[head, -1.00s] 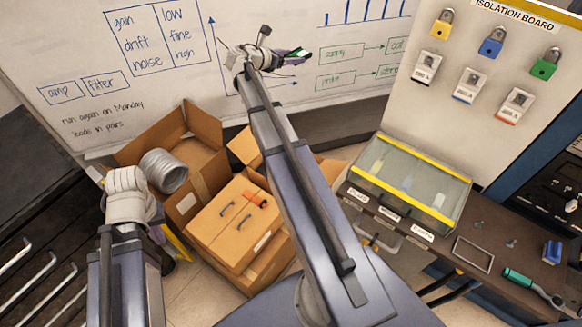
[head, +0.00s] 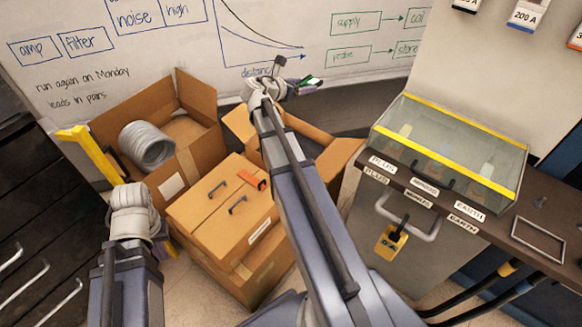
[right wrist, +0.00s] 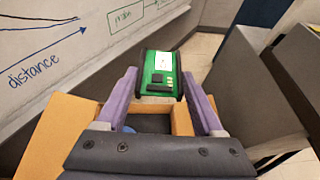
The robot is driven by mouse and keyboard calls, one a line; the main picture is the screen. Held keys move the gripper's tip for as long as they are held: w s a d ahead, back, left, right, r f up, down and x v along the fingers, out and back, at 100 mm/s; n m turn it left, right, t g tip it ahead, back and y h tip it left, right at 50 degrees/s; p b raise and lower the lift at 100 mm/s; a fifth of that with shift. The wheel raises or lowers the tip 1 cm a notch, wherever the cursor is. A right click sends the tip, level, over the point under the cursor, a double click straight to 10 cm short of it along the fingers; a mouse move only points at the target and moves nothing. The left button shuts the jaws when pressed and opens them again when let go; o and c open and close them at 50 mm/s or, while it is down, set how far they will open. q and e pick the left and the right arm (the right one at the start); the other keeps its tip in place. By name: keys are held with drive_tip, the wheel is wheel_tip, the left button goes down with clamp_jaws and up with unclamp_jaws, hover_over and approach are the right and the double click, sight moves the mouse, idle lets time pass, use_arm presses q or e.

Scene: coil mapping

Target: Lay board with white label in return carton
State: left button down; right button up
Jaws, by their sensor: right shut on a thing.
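A green board (right wrist: 160,72) with a white label and dark parts is between the purple fingers of my right gripper (right wrist: 161,98), which is shut on it. The board also shows, small, in the head view (head: 308,82), in front of the whiteboard's lower edge. An open carton (head: 340,155) lies below, partly hidden behind my right arm. Its brown flaps (right wrist: 58,125) show under the board in the right wrist view. The board is apart from the carton.
Another open carton (head: 205,125) holds a grey coil (head: 146,146). A closed carton (head: 200,205) with black handles and an orange item stands in front. A yellow post (head: 92,155) is at left. A glass-lidded case (head: 450,145) and bench edge bound the right side.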

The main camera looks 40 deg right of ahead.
drive_tip(key=s+a+f+b, duration=0.1)
drive_tip(key=s+f+b, duration=0.2)
drive_tip(key=f+b, duration=1.4)
wheel_tip(320, 180, down, 2)
drive_tip(key=shift+s+a+f+n+t, duration=0.15)
drive_tip(key=shift+s+f+n+t, duration=0.1)
drive_tip(key=shift+n+t, duration=0.15)
drive_tip(key=shift+f, duration=0.1)
wheel_tip(320, 180, down, 6)
drive_tip(key=b, duration=0.6)
drive_tip(key=shift+f+b, duration=0.15)
drive_tip(key=shift+b, duration=0.2)
wheel_tip(320, 180, down, 4)
drive_tip(key=b, duration=0.3)
drive_tip(key=shift+w+b, duration=0.1)
drive_tip(key=shift+b, duration=0.2)
drive_tip(key=shift+r, duration=0.25)
